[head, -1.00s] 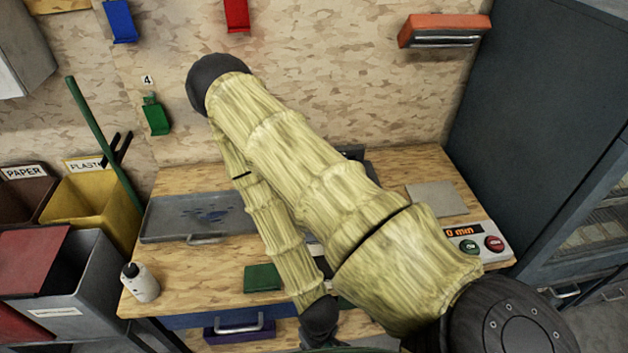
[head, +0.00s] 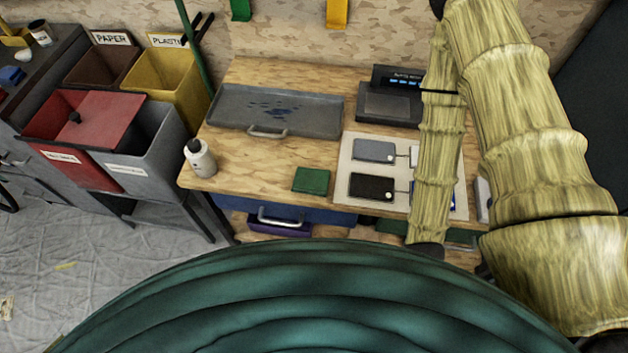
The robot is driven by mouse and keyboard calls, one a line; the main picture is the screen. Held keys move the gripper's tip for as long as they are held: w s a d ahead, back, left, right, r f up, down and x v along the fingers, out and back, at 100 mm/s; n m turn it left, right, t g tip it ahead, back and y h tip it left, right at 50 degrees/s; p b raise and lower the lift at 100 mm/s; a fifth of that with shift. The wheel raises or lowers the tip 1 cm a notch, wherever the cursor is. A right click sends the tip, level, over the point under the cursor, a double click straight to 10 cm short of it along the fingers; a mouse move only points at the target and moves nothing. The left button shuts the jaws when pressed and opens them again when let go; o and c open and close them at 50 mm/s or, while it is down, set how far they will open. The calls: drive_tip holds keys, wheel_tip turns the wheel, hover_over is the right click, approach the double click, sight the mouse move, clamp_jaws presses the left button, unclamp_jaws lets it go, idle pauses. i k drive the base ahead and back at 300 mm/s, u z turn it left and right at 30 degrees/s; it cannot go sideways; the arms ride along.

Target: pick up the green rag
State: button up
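The green rag (head: 311,180) lies flat, folded into a small square, near the front edge of the wooden workbench (head: 260,165). It is left of a pale mat (head: 400,212) and right of a white bottle (head: 200,158). Nothing covers the rag in the head view. My arm, in a yellowish sleeve, crosses the right side of the view, over the right part of the mat. My gripper does not show, so its place relative to the rag cannot be told.
A grey tray (head: 225,105) with blue stains lies behind the rag. Dark and grey flat boxes are on the mat, with a black device (head: 388,104) behind it. Bins, one of them red (head: 85,125), stand left of the bench. Bare benchtop lies between bottle and rag.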

sight(311, 182)
drive_tip(key=u, duration=0.75)
drive_tip(key=k, duration=1)
drive_tip(key=u, duration=0.55)
